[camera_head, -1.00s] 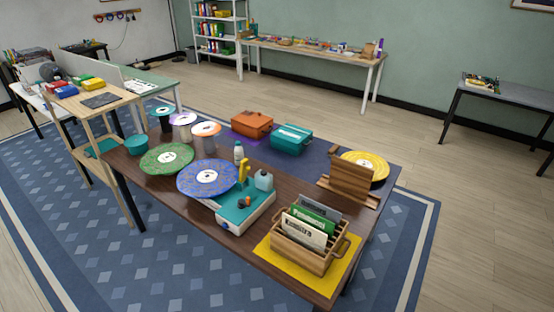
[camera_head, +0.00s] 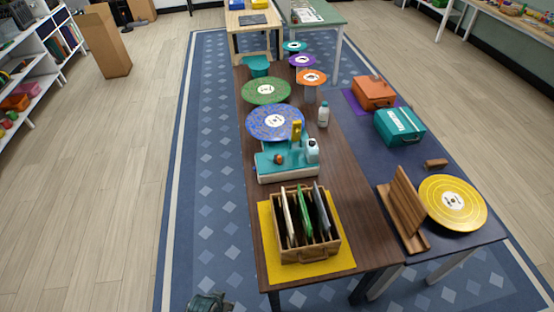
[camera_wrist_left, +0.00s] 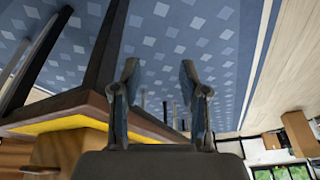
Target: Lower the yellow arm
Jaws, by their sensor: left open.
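The yellow arm (camera_head: 297,129) stands upright at the back of a teal and white turntable unit (camera_head: 286,163) on the brown table. A blue record (camera_head: 275,123) lies just behind the unit, by the arm. A grey-white block (camera_head: 313,150) and a small orange-brown knob (camera_head: 279,159) are on the unit. My left gripper (camera_head: 208,303) shows only in part at the bottom edge of the head view, left of the table and well away from the arm. In the left wrist view its two fingers (camera_wrist_left: 160,85) are apart with nothing between them. My right gripper is not in view.
A wooden crate with record sleeves (camera_head: 303,257) stands on a yellow mat (camera_head: 341,262) at the table's near end. A white bottle (camera_head: 323,114) and a green record (camera_head: 267,90) are beyond. A wooden stand (camera_head: 404,212) and yellow record (camera_head: 453,203) are at right. Floor left of the table is clear.

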